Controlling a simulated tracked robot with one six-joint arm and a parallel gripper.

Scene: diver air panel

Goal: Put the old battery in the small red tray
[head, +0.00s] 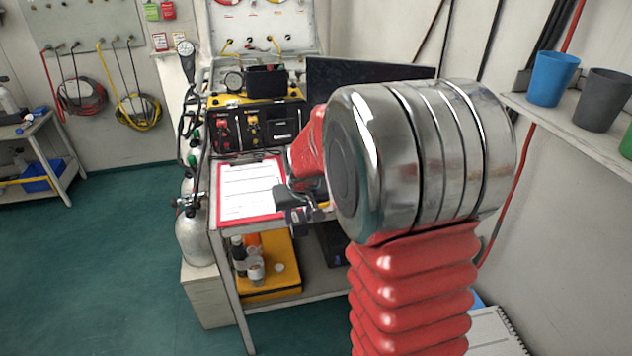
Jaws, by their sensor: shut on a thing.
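My gripper (296,204) is in the middle of the head view, at the right edge of the red-bordered clipboard, above the front of the workbench. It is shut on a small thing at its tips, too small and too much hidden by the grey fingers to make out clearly. I cannot tell whether it is the old battery. I cannot make out a small red tray. My large silver arm joint and red sleeve hide the bench's right part.
The clipboard (250,190) lies on the workbench, before a black-and-yellow panel (256,127) with a black bin (266,80). A grey cylinder (196,238) stands left of the bench. A shelf (570,130) at right holds blue and grey cups. The green floor at left is free.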

